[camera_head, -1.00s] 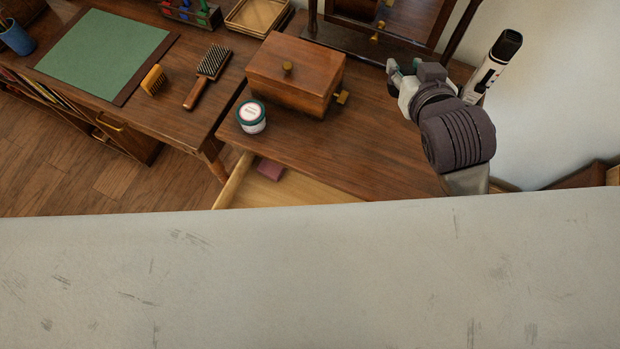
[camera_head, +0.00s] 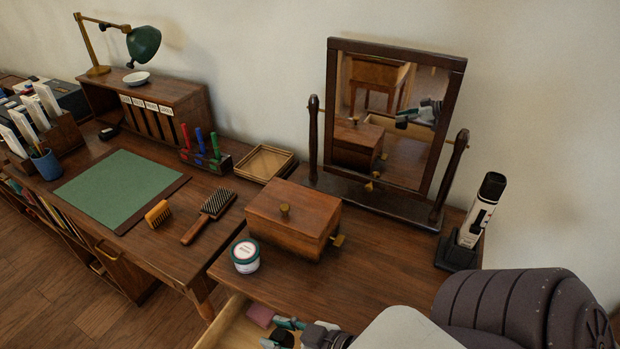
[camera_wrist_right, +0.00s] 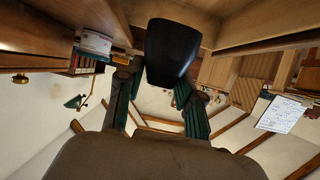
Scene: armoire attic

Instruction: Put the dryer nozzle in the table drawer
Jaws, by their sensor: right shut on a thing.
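The dryer nozzle (camera_wrist_right: 172,48) is a black, flared piece between the fingers of my right gripper (camera_wrist_right: 158,78) in the right wrist view. In the head view my right gripper (camera_head: 281,332) is at the bottom edge, over the open table drawer (camera_head: 229,322). It is shut on the nozzle, which shows there only as a small dark patch (camera_head: 284,339). The drawer is pale wood, pulled out under the vanity top, and partly cut off by the frame. I cannot tell whether the nozzle touches the drawer floor. My left gripper is not in view.
A pink item (camera_head: 260,315) lies in the drawer beside my right gripper. Above it on the vanity stand a white jar (camera_head: 245,256), a wooden box (camera_head: 290,222), a tilting mirror (camera_head: 397,190) and a white device (camera_head: 478,215) on a dark stand.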

